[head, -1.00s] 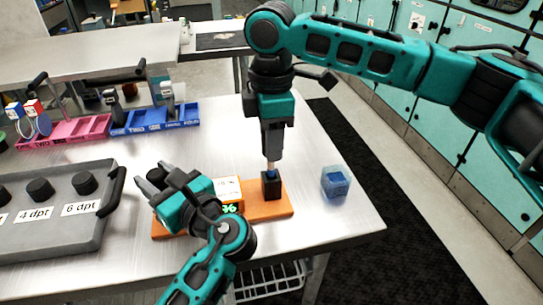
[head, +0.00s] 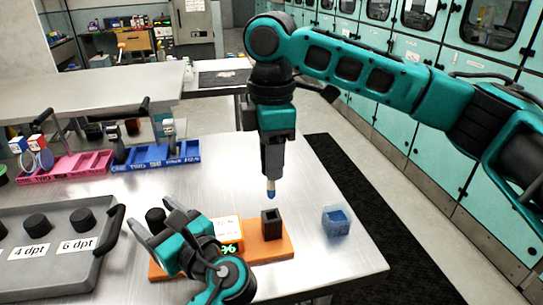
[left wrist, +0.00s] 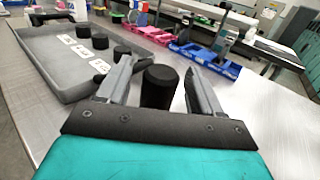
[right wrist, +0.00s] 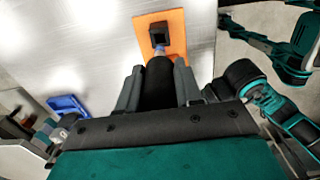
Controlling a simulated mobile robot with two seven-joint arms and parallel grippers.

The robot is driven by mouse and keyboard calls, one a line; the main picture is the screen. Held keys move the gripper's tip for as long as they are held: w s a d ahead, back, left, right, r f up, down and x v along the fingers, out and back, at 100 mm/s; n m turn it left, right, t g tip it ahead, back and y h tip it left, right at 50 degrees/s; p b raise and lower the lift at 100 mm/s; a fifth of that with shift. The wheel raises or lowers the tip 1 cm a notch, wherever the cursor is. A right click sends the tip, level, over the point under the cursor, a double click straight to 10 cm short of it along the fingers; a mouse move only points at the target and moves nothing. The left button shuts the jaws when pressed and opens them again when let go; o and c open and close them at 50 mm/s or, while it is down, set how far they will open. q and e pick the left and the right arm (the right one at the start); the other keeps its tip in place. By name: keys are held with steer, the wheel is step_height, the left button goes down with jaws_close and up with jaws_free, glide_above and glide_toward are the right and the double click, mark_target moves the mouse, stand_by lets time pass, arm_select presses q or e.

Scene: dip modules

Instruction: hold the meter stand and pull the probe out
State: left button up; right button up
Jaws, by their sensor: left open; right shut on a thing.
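The meter stand has an orange base (head: 276,249) with a white-and-orange meter and green display (head: 229,232). A black square socket (head: 271,223) stands on the base, its top open and empty. My right gripper (head: 272,168) is shut on the probe (head: 271,188), holding it upright with its blue tip above the socket, apart from it. The right wrist view shows the probe's dark body (right wrist: 159,80) between the fingers. My left gripper (head: 150,232) is open at the stand's left end. A black cylinder (left wrist: 160,86) is between its fingers; contact cannot be told.
A translucent blue cube-shaped holder (head: 337,220) stands right of the stand. A grey tray (head: 50,274) with black knobs and dpt labels lies at the left. Pink (head: 66,170) and blue (head: 155,155) racks stand behind. The table's right edge is close.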

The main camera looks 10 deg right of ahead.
stand_by(0.5)
arm_select(q)
steer(key=shift+r, duration=3.75)
steer(key=v, duration=0.9)
steer(key=shift+s, duration=0.15)
steer(key=x, duration=0.8)
steer(key=shift+w+f, duration=0.1)
steer(key=shift+w, duration=0.25)
steer(key=shift+a, duration=0.15)
